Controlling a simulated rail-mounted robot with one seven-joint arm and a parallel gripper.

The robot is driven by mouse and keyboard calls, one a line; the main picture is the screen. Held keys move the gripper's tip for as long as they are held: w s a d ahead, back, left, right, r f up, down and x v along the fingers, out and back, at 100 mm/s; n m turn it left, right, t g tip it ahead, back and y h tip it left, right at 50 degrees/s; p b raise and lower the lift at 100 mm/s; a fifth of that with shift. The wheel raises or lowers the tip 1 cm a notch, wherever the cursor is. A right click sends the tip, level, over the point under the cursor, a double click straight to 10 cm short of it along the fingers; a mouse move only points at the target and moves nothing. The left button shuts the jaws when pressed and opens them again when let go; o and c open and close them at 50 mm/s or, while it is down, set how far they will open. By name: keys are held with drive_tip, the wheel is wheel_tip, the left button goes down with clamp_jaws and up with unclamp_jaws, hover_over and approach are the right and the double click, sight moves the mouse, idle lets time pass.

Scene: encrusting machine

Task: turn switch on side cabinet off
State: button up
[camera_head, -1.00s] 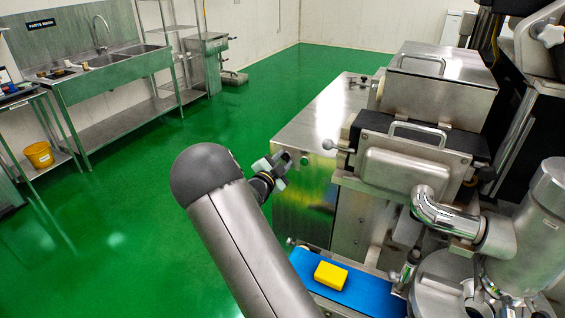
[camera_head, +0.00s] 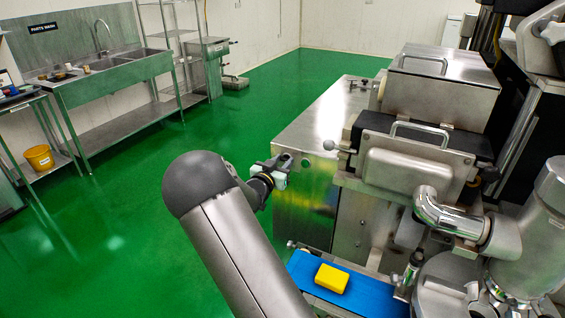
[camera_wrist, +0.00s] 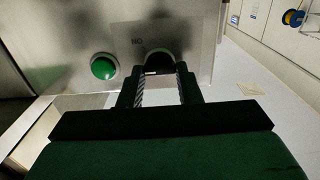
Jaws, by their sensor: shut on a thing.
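The steel side cabinet (camera_head: 300,205) stands at the middle of the head view. My gripper (camera_head: 282,168) is against its left face. In the wrist view, a dark round switch (camera_wrist: 160,55) sits on the cabinet's panel (camera_wrist: 190,30), beside letters that read "NO" in this picture. My gripper (camera_wrist: 161,78) is shut on the switch, with one finger on each side of it. The fingers hide part of the switch, and its exact angle is hard to tell.
A green push button (camera_wrist: 104,66) is on the same panel, left of the switch. A blue conveyor belt (camera_head: 375,298) with a yellow block (camera_head: 331,279) lies below and right of my arm. The green floor (camera_head: 130,210) to the left is clear.

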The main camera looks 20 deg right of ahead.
drive_tip(key=n+p, duration=0.1)
drive_tip(key=n, duration=0.3)
drive_tip(key=shift+w+a, duration=0.1)
drive_tip(key=shift+f+n+p, duration=0.1)
drive_tip(key=shift+n+p, duration=0.6)
drive_tip(key=shift+n, duration=1.1)
drive_tip(key=o, duration=1)
drive_tip(key=b+v, duration=0.3)
drive_tip(key=v, duration=1.4)
drive_tip(key=shift+a, duration=0.2)
drive_tip(key=shift+f, duration=0.1)
